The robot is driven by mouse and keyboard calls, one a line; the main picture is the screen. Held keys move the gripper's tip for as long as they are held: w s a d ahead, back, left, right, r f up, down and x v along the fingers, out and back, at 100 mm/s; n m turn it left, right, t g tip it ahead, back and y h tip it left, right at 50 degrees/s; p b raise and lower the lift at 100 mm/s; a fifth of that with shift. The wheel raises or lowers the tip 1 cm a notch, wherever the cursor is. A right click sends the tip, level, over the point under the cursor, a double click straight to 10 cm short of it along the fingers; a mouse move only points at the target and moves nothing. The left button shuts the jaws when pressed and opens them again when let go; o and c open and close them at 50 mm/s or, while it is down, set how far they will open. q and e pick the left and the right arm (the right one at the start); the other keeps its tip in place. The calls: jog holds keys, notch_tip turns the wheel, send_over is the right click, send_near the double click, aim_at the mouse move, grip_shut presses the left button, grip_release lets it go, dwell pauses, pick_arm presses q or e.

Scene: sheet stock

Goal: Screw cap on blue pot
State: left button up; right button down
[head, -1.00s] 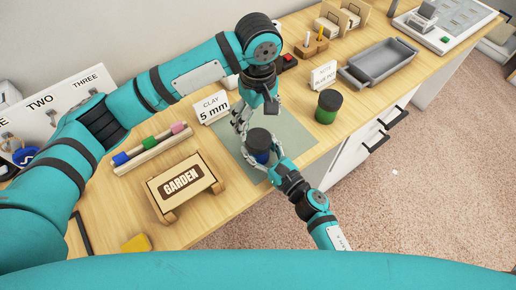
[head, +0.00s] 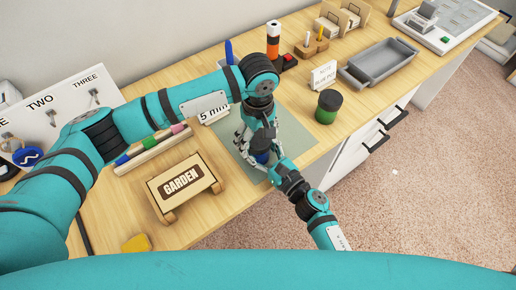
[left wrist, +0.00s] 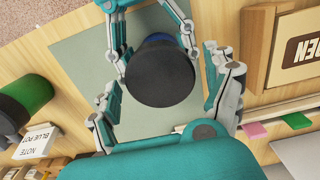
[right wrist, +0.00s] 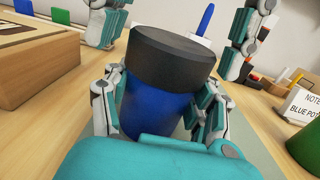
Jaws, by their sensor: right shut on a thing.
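The blue pot (right wrist: 155,105) stands upright on the grey-green mat (head: 295,137), with a black cap (right wrist: 170,55) resting on its top. How far the cap is threaded I cannot tell. My right gripper (head: 267,166) is shut on the blue pot's sides, below the cap. My left gripper (head: 258,140) is directly above, its fingers spread on either side of the cap with gaps showing. The cap also shows from above in the left wrist view (left wrist: 160,75). In the head view the left gripper hides most of the cap.
A green pot with a dark lid (head: 327,108) stands right of the mat, near a note card (head: 323,74). The GARDEN sign block (head: 183,187) and a rack of coloured pieces (head: 150,150) lie to the left. A grey tray (head: 380,62) is farther back.

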pick_arm(q)
jog(key=c, duration=1.1)
jog(key=o, duration=1.3)
jog(key=shift+c, duration=0.2)
jog(key=shift+r, duration=2.3)
jog(key=shift+o, duration=1.2)
notch_tip(320, 180, up, 12)
